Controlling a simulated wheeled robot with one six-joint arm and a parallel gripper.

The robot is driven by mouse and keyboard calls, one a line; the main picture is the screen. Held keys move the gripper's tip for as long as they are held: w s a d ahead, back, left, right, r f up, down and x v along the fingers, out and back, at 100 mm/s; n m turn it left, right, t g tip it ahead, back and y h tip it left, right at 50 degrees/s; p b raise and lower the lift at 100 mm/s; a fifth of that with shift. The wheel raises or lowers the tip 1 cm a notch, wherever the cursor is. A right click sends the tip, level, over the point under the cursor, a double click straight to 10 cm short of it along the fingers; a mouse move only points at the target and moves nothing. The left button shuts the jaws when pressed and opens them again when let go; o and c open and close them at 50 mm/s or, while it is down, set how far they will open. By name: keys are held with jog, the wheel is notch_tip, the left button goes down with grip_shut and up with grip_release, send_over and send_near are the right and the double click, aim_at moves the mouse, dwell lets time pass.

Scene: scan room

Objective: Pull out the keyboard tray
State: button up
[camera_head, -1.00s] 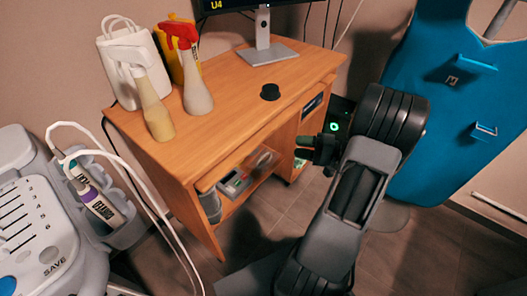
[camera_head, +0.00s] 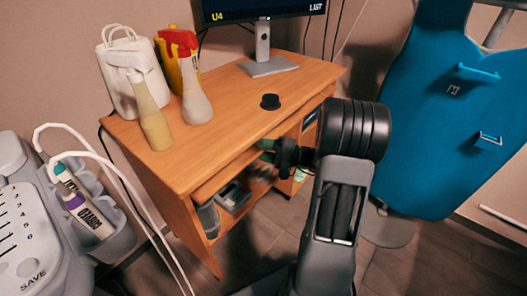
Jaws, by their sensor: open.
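The wooden desk (camera_head: 215,125) stands at the middle left. Its keyboard tray (camera_head: 222,178) is a wooden board just under the desk top, with its front edge showing close to the desk's front. My gripper (camera_head: 266,151) is open at the right part of the tray's front edge, under the desk top's rim. Its fingertips look greenish. My black wrist hides the right end of the tray, and I cannot tell whether the fingers touch the board.
Spray bottles (camera_head: 152,115) and a white bag (camera_head: 122,85) stand on the desk, with a black knob-like object (camera_head: 270,101) and a monitor (camera_head: 262,12). A grey device (camera_head: 232,195) sits on the lower shelf. A scanner console (camera_head: 45,235) with cables is at left, a blue panel (camera_head: 440,130) at right.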

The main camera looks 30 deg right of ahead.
jog(key=shift+w+a, duration=0.15)
jog(key=shift+c, duration=0.3)
grip_shut()
dwell(0.3)
